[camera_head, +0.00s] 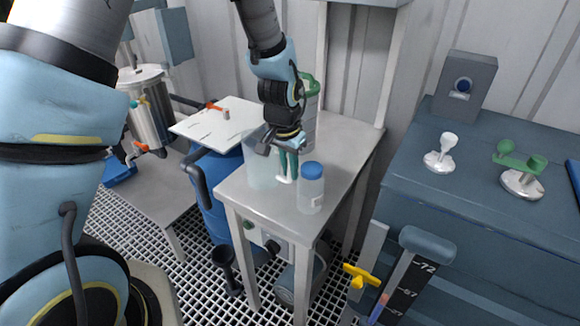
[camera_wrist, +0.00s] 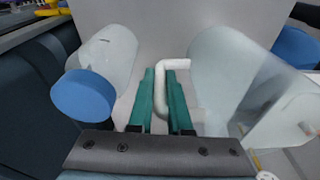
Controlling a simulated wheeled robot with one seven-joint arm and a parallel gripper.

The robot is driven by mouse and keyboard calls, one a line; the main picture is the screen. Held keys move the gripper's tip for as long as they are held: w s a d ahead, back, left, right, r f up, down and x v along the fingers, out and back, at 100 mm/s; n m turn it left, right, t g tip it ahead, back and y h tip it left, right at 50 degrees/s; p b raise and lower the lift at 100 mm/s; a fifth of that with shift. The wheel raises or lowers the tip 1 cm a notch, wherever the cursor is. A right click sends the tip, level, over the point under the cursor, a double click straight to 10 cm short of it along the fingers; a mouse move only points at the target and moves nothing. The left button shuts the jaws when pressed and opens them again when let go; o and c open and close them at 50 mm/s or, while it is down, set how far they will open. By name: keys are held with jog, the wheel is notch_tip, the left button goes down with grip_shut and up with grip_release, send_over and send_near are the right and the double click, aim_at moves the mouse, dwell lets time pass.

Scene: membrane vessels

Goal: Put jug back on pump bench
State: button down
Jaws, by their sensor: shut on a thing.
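The jug (camera_head: 261,168) is a clear, translucent vessel with a white handle. It is upright at the steel pump bench (camera_head: 340,150), near its left edge; I cannot tell whether its base touches the top. My gripper (camera_head: 288,168) points down at its right side, with green fingers shut on the handle. In the wrist view the white handle (camera_wrist: 161,92) runs between the green fingers (camera_wrist: 165,80), and the jug body (camera_wrist: 235,80) fills the right side.
A clear bottle with a blue cap (camera_head: 312,172) stands close to the right of my gripper. A blue drum (camera_head: 222,185) with a white board (camera_head: 215,127) is at left. The bench's right rear is clear.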

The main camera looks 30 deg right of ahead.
jog(key=shift+f, duration=0.2)
jog(key=c, duration=1.1)
grip_release()
jog(key=shift+c, duration=0.2)
jog(key=shift+r, duration=0.1)
notch_tip(320, 180, up, 12)
jog(key=a+b, duration=0.1)
jog(key=shift+s+a+b, duration=0.35)
jog(key=shift+s+b, duration=0.05)
jog(key=shift+s, duration=0.05)
jog(key=w+a+n, duration=0.3)
jog(key=a, duration=0.5)
jog(key=w+a+n, duration=0.2)
jog(key=w+a, duration=0.1)
jog(key=a, duration=0.5)
jog(key=s+a+f+n+y, duration=0.1)
jog(key=a+n, duration=0.6)
jog(key=a, duration=1)
jog(key=shift+s+f+t, duration=0.15)
jog(key=shift+s+t, duration=0.25)
jog(key=shift+s, duration=0.25)
